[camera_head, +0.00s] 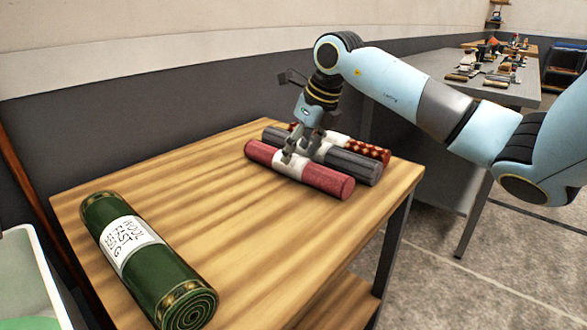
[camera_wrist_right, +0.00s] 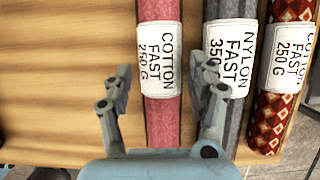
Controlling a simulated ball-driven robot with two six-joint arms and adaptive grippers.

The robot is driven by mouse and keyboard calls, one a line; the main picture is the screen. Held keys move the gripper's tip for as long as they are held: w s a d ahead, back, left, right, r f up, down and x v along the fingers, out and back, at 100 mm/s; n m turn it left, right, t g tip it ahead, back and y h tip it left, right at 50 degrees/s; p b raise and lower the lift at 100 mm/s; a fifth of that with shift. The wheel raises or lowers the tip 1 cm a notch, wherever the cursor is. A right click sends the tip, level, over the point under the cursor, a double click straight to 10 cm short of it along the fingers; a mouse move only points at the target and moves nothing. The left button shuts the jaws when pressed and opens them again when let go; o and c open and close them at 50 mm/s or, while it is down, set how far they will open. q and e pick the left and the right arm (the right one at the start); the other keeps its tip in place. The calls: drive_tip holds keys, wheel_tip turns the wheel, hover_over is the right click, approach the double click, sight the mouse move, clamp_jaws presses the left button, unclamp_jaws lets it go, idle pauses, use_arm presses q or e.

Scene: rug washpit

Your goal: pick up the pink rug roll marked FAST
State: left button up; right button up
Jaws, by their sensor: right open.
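The pink rug roll (camera_head: 325,181) lies on the wooden table, nearest me in a group of three rolls. In the right wrist view the pink roll (camera_wrist_right: 162,120) has a white label reading COTTON FAST 250 G. My right gripper (camera_head: 295,155) is open and points down over the pink roll's middle. In the right wrist view its two fingers (camera_wrist_right: 165,82) stand on either side of the roll, with the right finger overlapping the grey roll's edge. I cannot tell whether the fingers touch it. My left gripper is not in view.
A grey roll (camera_head: 352,165) labelled NYLON FAST lies right beside the pink one, and a red patterned roll (camera_head: 370,149) lies beyond it. A green roll (camera_head: 165,275) lies at the table's near left. The wooden table top (camera_head: 250,240) between is clear.

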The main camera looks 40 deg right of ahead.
sight(296, 158)
drive_tip(key=x, duration=0.4)
drive_tip(key=shift+s+b, duration=0.1)
drive_tip(key=shift+b, duration=0.2)
drive_tip(key=shift+r, duration=0.1)
drive_tip(key=c, duration=1.1)
